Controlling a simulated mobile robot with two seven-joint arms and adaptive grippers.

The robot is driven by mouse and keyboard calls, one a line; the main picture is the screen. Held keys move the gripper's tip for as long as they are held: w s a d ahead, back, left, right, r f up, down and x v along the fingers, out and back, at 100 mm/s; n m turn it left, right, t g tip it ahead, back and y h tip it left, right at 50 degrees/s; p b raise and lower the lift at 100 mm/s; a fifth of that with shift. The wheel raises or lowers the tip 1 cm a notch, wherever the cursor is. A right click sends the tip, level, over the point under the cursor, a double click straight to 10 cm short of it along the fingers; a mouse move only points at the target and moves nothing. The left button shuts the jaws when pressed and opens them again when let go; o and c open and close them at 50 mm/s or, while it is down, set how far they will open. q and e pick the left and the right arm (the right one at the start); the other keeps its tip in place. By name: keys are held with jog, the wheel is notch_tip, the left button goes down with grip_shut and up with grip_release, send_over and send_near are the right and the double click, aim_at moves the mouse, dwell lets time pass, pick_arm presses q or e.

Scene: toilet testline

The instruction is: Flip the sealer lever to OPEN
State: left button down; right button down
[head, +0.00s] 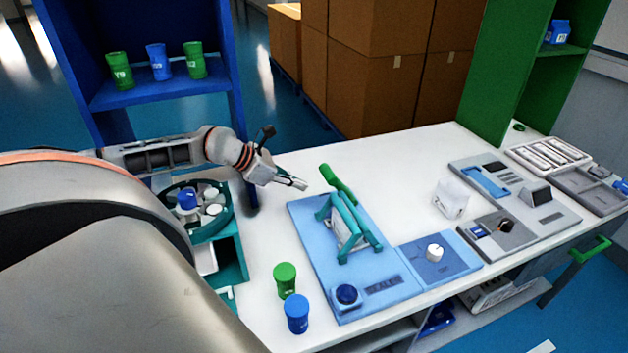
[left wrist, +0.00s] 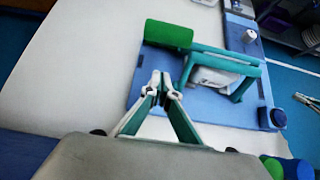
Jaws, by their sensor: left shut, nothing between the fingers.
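The sealer (head: 305,238) is a blue base plate with a teal frame (head: 351,225) around a whitish block. Its lever ends in a green handle (head: 338,184), which stands up and tilts at the back of the frame. The handle also shows in the left wrist view (left wrist: 169,34), beyond my fingertips. My left gripper (head: 303,186) is shut and empty, just left of the green handle and apart from it. Its closed fingers (left wrist: 163,82) show over the base edge in the wrist view.
A green cup (head: 285,280) and a blue cup (head: 296,313) stand at the table's front left. A round carousel (head: 226,222) with bottles stands left. The white table (head: 400,165) behind the sealer is clear.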

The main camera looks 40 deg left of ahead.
aim_at(338, 185)
pick_arm(q)
jog(key=shift+w+d+f, duration=0.2)
jog(key=shift+w+f, duration=0.2)
jog(key=shift+w, duration=0.1)
jog(key=shift+w+d+r, duration=0.4)
jog(key=shift+w+r, duration=0.15)
jog(key=shift+w, duration=0.2)
jog(key=shift+w+d+r, duration=0.4)
jog(key=shift+w+r, duration=0.15)
jog(key=shift+w, duration=0.15)
pick_arm(e)
jog(key=shift+s+d+f, duration=0.1)
jog(key=shift+d+f, duration=0.1)
jog(key=shift+f, duration=0.1)
pick_arm(q)
jog(key=shift+w+r, duration=0.1)
jog(key=shift+r, duration=0.05)
pick_arm(e)
jog(key=shift+r, duration=0.1)
